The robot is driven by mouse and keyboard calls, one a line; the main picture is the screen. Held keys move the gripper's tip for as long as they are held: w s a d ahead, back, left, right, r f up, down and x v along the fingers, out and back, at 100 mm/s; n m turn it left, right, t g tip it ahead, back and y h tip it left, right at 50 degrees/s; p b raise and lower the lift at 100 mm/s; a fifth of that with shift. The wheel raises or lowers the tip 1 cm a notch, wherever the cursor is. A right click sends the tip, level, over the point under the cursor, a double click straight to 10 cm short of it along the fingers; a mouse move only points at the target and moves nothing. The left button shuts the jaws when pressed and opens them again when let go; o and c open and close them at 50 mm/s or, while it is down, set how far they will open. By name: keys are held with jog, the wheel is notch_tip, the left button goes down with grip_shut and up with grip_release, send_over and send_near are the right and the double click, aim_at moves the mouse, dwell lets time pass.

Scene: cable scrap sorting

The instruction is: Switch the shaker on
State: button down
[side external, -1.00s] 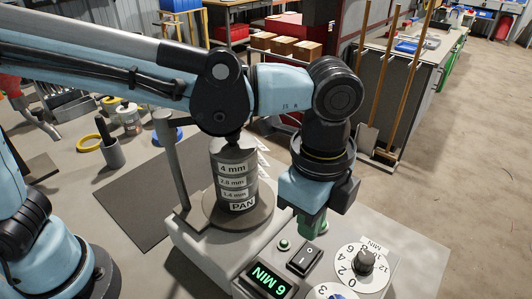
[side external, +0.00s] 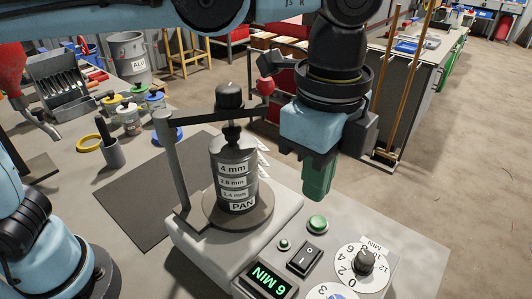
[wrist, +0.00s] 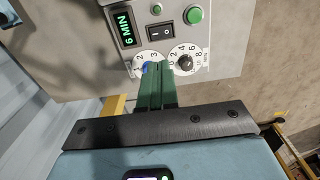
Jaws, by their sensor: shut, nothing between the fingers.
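The shaker (side external: 190,247) is a grey box carrying an upright stack of sieves (side external: 233,180) labelled 4 mm, 2.8 mm, 1.4 mm and PAN, under a clamp bar. Its panel has a large green button (side external: 317,223), a small green button or lamp (side external: 284,244), a black rocker switch (side external: 304,256) and a lit display (side external: 268,280) reading 6 MIN. The green button (wrist: 195,15) also shows in the wrist view. My gripper (side external: 318,196), with green fingers, is shut and empty. It hangs above the panel, apart from the green button.
A minutes dial (side external: 364,262) sits right of the rocker switch. A second dial (wrist: 150,68) with a blue centre is partly hidden by my fingers in the wrist view. Jars (side external: 128,118), a yellow ring (side external: 89,142) and a dark mat (side external: 140,200) lie left of the shaker.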

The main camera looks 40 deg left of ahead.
aim_at(310, 250)
jog(key=shift+w, duration=0.7)
jog(key=shift+f, duration=0.1)
notch_tip(310, 250, down, 14)
jog(key=shift+r, duration=0.1)
dwell(0.5)
jog(key=shift+w+f, duration=0.15)
jog(key=shift+f, duration=0.15)
